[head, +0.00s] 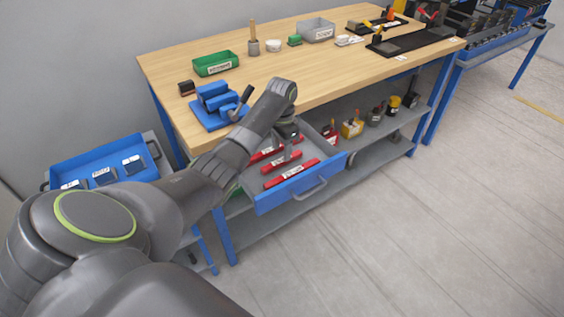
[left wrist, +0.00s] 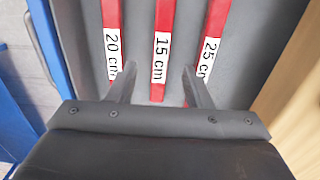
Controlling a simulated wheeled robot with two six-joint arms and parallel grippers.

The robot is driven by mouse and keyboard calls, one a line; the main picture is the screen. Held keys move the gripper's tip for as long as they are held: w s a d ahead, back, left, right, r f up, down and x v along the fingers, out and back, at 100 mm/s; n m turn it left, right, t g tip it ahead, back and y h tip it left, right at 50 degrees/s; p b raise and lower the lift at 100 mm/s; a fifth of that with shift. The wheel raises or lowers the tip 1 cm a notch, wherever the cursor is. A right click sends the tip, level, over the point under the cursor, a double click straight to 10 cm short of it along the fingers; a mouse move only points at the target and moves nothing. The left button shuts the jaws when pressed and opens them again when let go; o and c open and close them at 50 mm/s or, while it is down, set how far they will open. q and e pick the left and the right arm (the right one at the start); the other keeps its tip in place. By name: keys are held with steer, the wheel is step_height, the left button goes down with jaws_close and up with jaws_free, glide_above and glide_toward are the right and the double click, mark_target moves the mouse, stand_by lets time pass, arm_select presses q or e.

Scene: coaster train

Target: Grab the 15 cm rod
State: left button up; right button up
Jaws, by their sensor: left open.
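The 15 cm rod (left wrist: 164,20) is red with a white label and lies in the middle of three rods in the left wrist view. The 20 cm rod (left wrist: 112,15) lies to its left and the 25 cm rod (left wrist: 217,20) to its right. My left gripper (left wrist: 159,67) is open, its fingertips on either side of the 15 cm rod. I cannot tell how far above it they are. In the head view my left gripper (head: 288,150) reaches down into the open drawer (head: 331,169), partly hiding the rods. My right gripper is not in view.
The wooden workbench (head: 330,70) stands behind the drawer, with a blue vise (head: 219,105) and a green bin (head: 215,64) on it. A lower shelf (head: 370,150) holds several small items. A blue tray (head: 100,160) stands at left. The floor at right is clear.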

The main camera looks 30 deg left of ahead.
mark_target(282, 160)
arm_select(q)
step_height(282, 160, down, 4)
steer(key=shift+f, duration=0.25)
steer(key=shift+w, duration=0.1)
jaws_close()
